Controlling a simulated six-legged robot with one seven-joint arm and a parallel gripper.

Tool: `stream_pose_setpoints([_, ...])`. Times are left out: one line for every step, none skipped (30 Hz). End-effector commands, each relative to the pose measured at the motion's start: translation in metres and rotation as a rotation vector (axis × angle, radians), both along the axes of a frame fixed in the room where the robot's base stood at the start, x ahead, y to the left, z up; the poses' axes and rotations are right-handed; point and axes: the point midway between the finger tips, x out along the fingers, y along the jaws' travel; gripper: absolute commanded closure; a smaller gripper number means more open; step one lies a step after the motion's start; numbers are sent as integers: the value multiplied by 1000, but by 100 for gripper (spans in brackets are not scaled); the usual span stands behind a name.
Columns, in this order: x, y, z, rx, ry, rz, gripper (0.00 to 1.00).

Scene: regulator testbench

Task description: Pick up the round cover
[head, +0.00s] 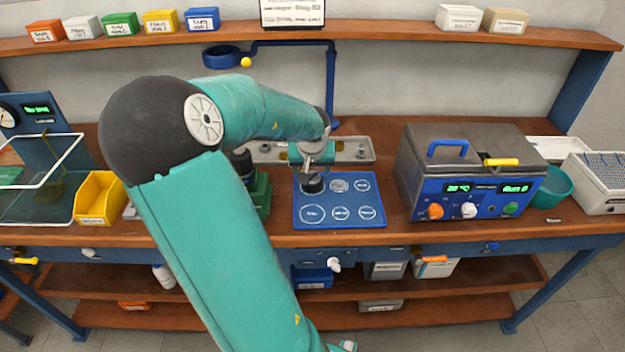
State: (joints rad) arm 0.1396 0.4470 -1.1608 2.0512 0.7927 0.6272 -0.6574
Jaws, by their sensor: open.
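A dark round piece (313,185), which may be the round cover, sits at the upper left spot of a blue mat (297,218) with several marked circles. My gripper (315,167) is directly above this dark piece, pointing down, with its jaws open. The gripper is small in the picture, so I cannot tell whether its fingers touch the piece or are around it. My own arm comes from the front left and hides part of the bench.
Behind the mat is a grey metal tray (358,150) with small parts. A green block (262,190) stands left of the mat, partly behind my arm. A grey and blue heater box (470,170) stands to the right. A yellow bin (100,197) is at the left.

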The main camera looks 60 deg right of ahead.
Motion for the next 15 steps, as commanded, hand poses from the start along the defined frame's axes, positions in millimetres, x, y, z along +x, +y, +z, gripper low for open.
stream_pose_setpoints([-2,-1,-8,2,4,-3,34])
stream_pose_setpoints([-2,-2,-13,2,5,-5,34])
stream_pose_setpoints([-2,-4,-20,3,4,-4,34])
stream_pose_setpoints([-2,-5,-25,3,6,-4,34])
stream_pose_setpoints([-1,-6,-28,2,5,-4,34])
stream_pose_setpoints([0,-8,-33,2,3,-2,34])
stream_pose_setpoints([1,-9,-35,1,4,-1,34])
stream_pose_setpoints([2,-11,-38,1,2,-2,34])
stream_pose_setpoints([2,-12,-40,0,2,-1,34])
stream_pose_setpoints([2,-12,-41,0,1,0,34])
stream_pose_setpoints([3,-12,-41,0,1,0,34])
stream_pose_setpoints([3,-12,-42,0,0,0,34])
stream_pose_setpoints([3,-12,-42,-1,0,0,34])
stream_pose_setpoints([3,-12,-41,-1,0,0,34])
stream_pose_setpoints([3,-12,-41,-1,0,0,34])
